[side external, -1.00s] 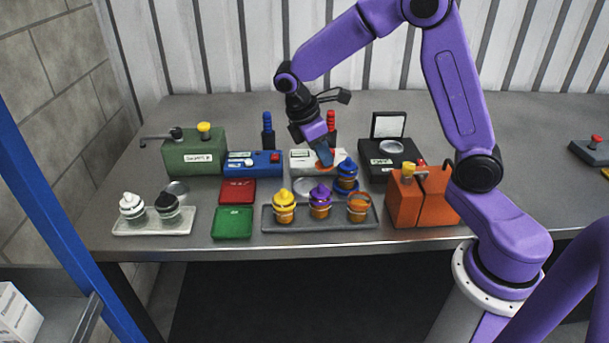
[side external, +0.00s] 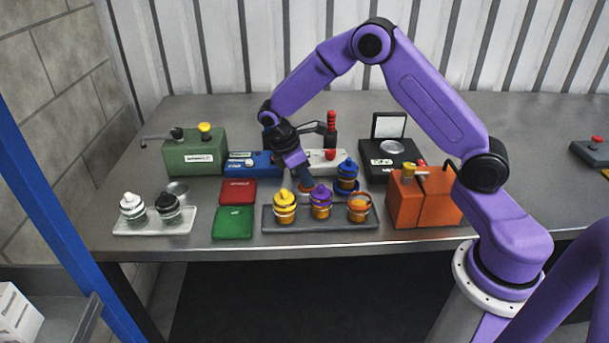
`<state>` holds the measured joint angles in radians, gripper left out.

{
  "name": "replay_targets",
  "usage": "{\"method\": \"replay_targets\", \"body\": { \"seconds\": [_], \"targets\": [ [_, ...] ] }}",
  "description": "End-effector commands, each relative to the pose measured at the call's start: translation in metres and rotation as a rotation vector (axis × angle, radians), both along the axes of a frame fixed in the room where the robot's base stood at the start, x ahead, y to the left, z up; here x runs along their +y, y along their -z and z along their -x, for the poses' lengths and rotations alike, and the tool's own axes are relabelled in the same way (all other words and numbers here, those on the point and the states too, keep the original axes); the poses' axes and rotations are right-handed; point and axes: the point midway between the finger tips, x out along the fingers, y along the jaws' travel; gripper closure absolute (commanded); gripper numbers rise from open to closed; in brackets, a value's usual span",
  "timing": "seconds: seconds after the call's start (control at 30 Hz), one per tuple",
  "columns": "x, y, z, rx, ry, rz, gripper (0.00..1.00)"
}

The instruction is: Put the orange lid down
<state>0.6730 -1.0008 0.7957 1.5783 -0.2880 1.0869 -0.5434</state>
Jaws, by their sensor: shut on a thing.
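My gripper (side external: 305,178) is shut on the orange lid (side external: 306,188), pointing down low behind the grey tray (side external: 272,222). Only a little of the lid shows under the fingers. It is at the spot of a round metal dish, which is now mostly hidden; I cannot tell whether the lid touches it. The open orange jar (side external: 359,210) stands at the right end of the grey tray, without a lid. The purple-lidded jar (side external: 321,203) and the yellow-lidded jar (side external: 284,207) stand on the same tray.
A blue jar (side external: 347,176) stands close right of my gripper. Behind are a white box (side external: 325,158) with a red knob and a blue box (side external: 252,163). Red (side external: 238,192) and green (side external: 233,223) trays lie left. An orange canister (side external: 420,200) stands right.

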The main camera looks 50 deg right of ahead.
Motion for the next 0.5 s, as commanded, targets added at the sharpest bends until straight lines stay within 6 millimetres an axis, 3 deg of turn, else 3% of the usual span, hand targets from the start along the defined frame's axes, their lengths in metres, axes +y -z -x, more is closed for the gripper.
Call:
{"method": "replay_targets", "body": {
  "seconds": [0.33,0.37,0.4,0.43,0.5],
  "targets": [
    [0.0001,0.0032,0.0004,0.001,0.0,0.0,1.0],
    [0.0001,0.0031,0.0003,0.001,0.0,0.001,0.79],
    [0.0,0.003,0.0003,0.001,0.0,0.001,0.66],
    [0.0001,0.0029,0.0003,0.001,0.0,0.001,0.6],
    [0.0001,0.0029,0.0003,0.001,0.0,0.001,0.6]
  ]
}}
